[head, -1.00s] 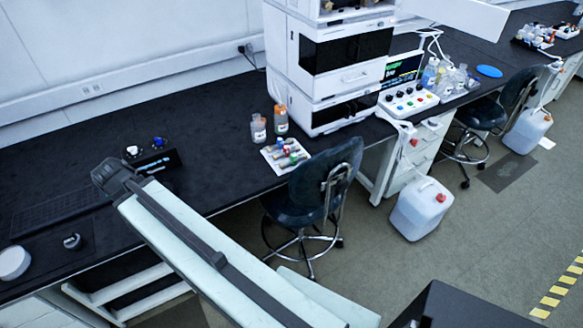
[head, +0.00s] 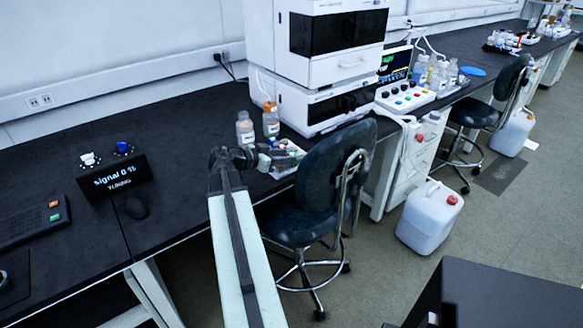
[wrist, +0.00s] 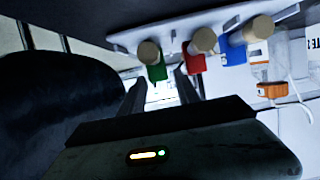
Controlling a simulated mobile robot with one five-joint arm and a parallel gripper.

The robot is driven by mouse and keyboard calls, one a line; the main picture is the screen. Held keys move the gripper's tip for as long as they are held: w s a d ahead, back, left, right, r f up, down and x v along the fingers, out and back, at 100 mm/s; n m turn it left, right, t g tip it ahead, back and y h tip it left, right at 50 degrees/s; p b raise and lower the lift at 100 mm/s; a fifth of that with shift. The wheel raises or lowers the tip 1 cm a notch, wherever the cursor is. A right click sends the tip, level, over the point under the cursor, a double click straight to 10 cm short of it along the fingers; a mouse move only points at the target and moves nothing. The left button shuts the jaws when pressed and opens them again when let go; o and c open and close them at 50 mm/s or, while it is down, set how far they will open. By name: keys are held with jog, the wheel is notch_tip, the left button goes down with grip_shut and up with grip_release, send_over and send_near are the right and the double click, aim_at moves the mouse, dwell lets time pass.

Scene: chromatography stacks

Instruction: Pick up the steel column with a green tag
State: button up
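In the wrist view, the column with the green tag (wrist: 156,69) has a beige end and is the leftmost of three columns on a white tray (wrist: 118,40). The red-tagged column (wrist: 194,61) and the blue-tagged column (wrist: 238,47) are to its right. My gripper (wrist: 163,78) is open, its two dark fingers apart on either side of the green tag's lower end. I cannot tell whether they touch it. In the head view my gripper (head: 250,158) is at the tray (head: 286,172) and hides much of it; the tags are hard to make out there.
Two bottles with white (head: 245,128) and orange (head: 271,120) caps stand behind the tray. A white instrument stack (head: 320,95) is behind to the right. A dark chair (head: 325,180) stands close against the bench front. A small display box (head: 115,178) is on the left.

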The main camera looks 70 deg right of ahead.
jog(key=b+x, duration=0.1)
jog(key=x, duration=0.5)
jog(key=shift+s+d+b, duration=0.15)
jog(key=shift+d+b, duration=0.1)
jog(key=shift+b, duration=0.15)
grip_shut()
